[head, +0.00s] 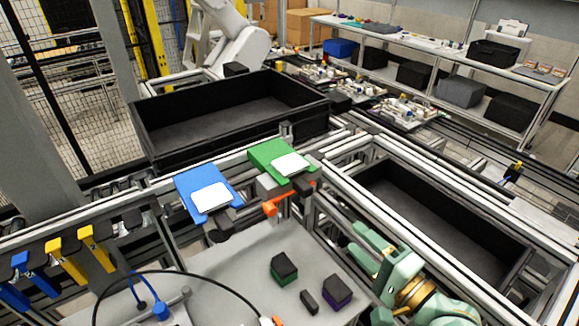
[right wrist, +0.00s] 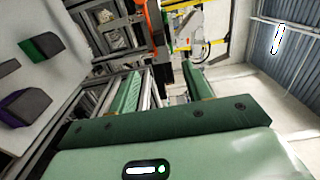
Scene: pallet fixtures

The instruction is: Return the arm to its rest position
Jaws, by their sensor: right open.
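My right arm comes in at the lower right of the head view, in pale green with a brass-coloured joint. Its right gripper (head: 357,244) is beside the right edge of the light grey table, between the table and the right-hand black bin. In the right wrist view the two green fingers stand apart with nothing between them, so the right gripper (right wrist: 163,75) is open and empty. My left gripper is not in view.
The grey table (head: 235,270) holds a green-sided block (head: 284,268), a purple-sided block (head: 337,291) and a small dark block (head: 309,301). Metal rails frame the right bin (head: 430,213). A large black bin (head: 235,122), blue holder (head: 183,185) and green holder (head: 266,152) lie beyond.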

